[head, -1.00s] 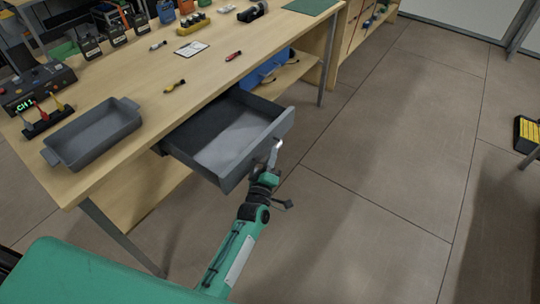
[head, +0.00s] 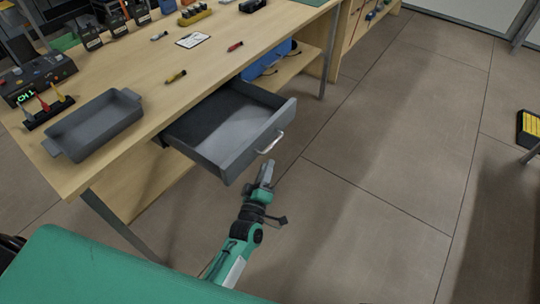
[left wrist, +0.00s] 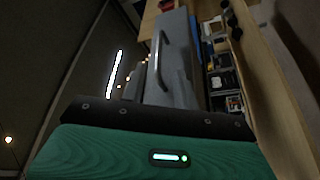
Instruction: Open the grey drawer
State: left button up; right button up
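The grey drawer (head: 222,160) stands pulled well out from under the wooden workbench, and its inside looks empty. Its pale bar handle (head: 270,143) is on the front panel, which faces lower right. In the left wrist view the drawer front (left wrist: 181,70) and handle (left wrist: 161,48) show ahead of the wrist. My left gripper (head: 265,173) is just below the handle in the head view, apart from it, with nothing held. Its fingers look parted, but the gap is small in the picture. My right gripper is not in view.
The workbench (head: 130,82) carries a grey tray (head: 98,122), a black box with a green display (head: 38,80), screwdrivers and a clipboard (head: 193,40). A blue item (head: 268,62) is on the lower shelf.

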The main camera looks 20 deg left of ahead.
pick_arm(q)
jog(key=v, duration=0.6)
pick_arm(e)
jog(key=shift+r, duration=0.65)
pick_arm(q)
jog(key=shift+f, duration=0.15)
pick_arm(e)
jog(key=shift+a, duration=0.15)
